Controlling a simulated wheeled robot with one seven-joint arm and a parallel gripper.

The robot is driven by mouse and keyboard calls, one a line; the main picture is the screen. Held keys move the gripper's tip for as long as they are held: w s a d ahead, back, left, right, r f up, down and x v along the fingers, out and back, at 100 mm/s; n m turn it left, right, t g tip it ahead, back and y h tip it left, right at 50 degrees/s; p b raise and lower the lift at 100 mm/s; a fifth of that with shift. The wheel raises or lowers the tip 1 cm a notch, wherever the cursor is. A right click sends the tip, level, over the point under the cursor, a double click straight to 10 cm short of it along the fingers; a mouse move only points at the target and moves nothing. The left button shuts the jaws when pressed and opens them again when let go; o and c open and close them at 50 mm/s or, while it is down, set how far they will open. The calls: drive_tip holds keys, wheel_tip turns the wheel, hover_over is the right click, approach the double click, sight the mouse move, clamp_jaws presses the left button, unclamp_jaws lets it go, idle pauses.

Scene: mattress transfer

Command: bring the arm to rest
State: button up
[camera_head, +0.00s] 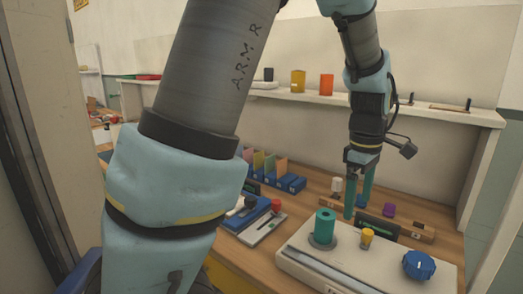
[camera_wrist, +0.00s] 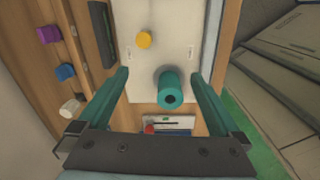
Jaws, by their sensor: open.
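My gripper (camera_head: 358,192) hangs from my arm, pointing down over the back part of the workbench. Its two teal fingers are apart with nothing between them in the head view. In the wrist view my gripper (camera_wrist: 147,90) is open, and a teal cylinder (camera_wrist: 171,90) shows below and between the fingers. In the head view that teal cylinder (camera_head: 325,226) stands upright on a pale panel (camera_head: 300,262), to the left of my gripper and apart from it. A large part of my arm covers the left middle of the head view.
The panel also bears a yellow knob (camera_head: 367,238) and a blue knob (camera_head: 419,265). Blue bins (camera_head: 290,183) and a device with a red knob (camera_head: 276,204) stand on the wooden bench. A shelf (camera_head: 440,112) behind holds orange (camera_head: 326,85) and yellow (camera_head: 298,81) cylinders.

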drive_tip(key=a+f+m, duration=0.1)
drive_tip(key=a+m, duration=0.2)
drive_tip(key=a, duration=0.6)
drive_tip(key=a+f+m+t, duration=0.1)
drive_tip(key=a+m, duration=0.2)
drive_tip(key=a, duration=0.7)
drive_tip(key=a+f+m, duration=0.1)
drive_tip(key=a+m, duration=0.3)
drive_tip(key=a, duration=0.6)
drive_tip(key=shift+f, duration=0.4)
